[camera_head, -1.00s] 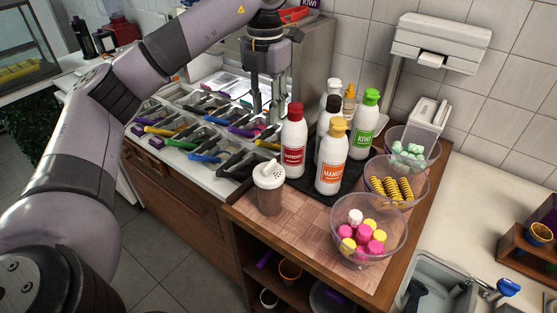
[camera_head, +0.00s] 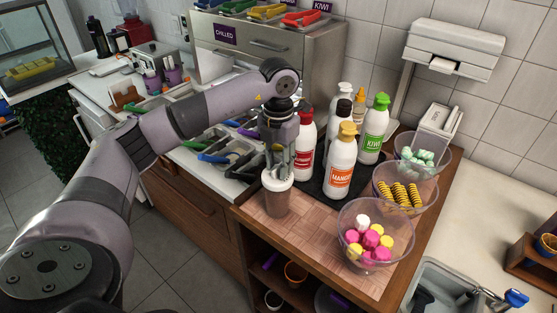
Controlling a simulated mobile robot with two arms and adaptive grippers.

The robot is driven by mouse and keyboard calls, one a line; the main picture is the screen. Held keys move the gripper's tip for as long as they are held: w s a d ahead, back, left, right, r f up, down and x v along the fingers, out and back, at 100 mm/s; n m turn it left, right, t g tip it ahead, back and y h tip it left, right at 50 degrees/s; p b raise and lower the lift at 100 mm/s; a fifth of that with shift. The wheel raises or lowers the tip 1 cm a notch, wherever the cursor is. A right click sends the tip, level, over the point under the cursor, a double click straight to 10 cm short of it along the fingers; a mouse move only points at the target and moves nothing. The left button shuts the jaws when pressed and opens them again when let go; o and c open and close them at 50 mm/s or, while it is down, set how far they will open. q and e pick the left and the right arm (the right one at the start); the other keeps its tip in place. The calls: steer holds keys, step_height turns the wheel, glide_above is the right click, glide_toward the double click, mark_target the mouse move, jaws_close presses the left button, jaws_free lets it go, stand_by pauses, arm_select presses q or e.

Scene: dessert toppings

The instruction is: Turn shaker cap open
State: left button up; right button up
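The shaker (camera_head: 277,199) stands upright at the left front of the wooden counter, with a brownish translucent body and a white cap (camera_head: 277,182). My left gripper (camera_head: 279,170) points straight down over it, its two fingers at the top of the cap. The spout on the cap is mostly hidden by the fingers. Whether the fingers press on the spout or stand just apart from it, I cannot tell. My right gripper is not in view.
A red-capped bottle (camera_head: 304,140) stands close behind the gripper. The mango bottle (camera_head: 341,163) and kiwi bottle (camera_head: 374,130) stand to the right on a dark mat. Clear bowls of toppings line the counter's right side, including one with pink and yellow pieces (camera_head: 347,215).

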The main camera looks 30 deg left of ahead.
arm_select(q)
jaws_close()
stand_by(0.4)
